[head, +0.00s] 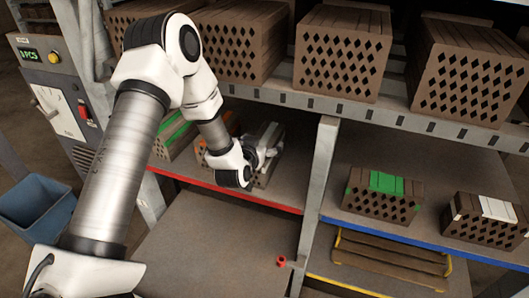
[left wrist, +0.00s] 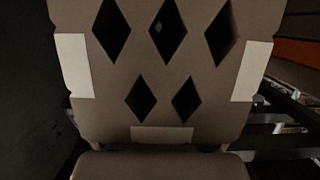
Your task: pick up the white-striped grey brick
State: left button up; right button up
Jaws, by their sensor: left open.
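The white-striped grey brick (head: 265,176) sits on the red-edged shelf at the left, partly hidden behind my left wrist in the head view. In the left wrist view its perforated end face (left wrist: 160,75) fills most of the picture, with diamond holes and white patches at both sides and the bottom edge. My left gripper (head: 262,155) is open, right at this brick. Its fingers are hard to make out, so I cannot tell whether they touch the brick.
An orange-striped brick (head: 203,146) and a green-striped brick (head: 172,143) stand to the left on the red-edged shelf (head: 290,195). Large brown perforated bricks (head: 341,55) line the shelf above. A grey upright (head: 316,180) stands to the right. Green-striped (head: 380,205) and white-striped bricks (head: 485,230) sit on the blue-edged shelf.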

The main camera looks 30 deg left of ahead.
pick_arm(q)
jog(key=shift+w+d, duration=0.1)
jog(key=c, duration=1.9)
jog(key=shift+o, duration=0.2)
jog(key=shift+r, duration=0.1)
